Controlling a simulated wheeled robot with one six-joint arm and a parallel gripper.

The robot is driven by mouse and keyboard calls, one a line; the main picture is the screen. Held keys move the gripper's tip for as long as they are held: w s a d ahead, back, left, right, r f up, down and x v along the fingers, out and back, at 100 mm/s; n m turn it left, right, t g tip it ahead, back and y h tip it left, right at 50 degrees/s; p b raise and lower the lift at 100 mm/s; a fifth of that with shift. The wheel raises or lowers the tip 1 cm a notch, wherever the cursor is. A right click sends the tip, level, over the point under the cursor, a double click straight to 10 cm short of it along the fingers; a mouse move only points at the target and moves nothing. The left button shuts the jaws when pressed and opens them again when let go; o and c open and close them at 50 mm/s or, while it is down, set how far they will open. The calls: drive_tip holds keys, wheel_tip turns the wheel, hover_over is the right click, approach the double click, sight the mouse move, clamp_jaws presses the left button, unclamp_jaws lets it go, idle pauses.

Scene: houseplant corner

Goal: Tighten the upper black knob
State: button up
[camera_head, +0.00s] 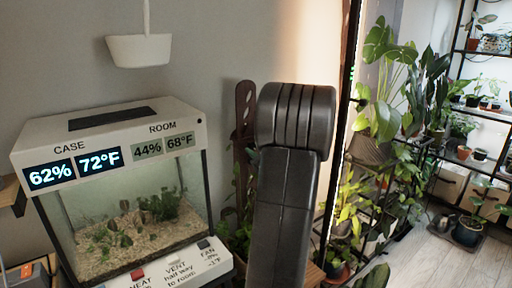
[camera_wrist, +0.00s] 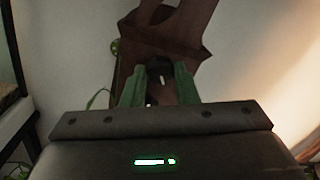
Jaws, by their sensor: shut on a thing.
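A black knob (camera_wrist: 160,70) sits on a brown wooden support (camera_wrist: 185,30) in the wrist view. My gripper (camera_wrist: 159,84) has its two green fingers on either side of the knob and is shut on it. The fingers and the dark gripper body hide part of the knob and of the wood below it. The brown support (camera_head: 244,115) stands upright against the wall in the head view, left of my dark arm. My arm hides the gripper and any knob there. I cannot tell from the wrist view alone whether this is the upper knob.
A glass case (camera_head: 135,205) with a white lid and displays stands close on the left. A white hanging pot (camera_head: 138,50) is above it. Leafy plants (camera_head: 375,130) on a black rack crowd the right. Floor (camera_head: 425,265) shows at the far right.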

drive_tip(key=shift+m, duration=0.4)
drive_tip(key=o, duration=1)
drive_tip(key=v, duration=1.3)
drive_tip(key=shift+s+d, duration=0.2)
drive_tip(key=shift+s, duration=0.15)
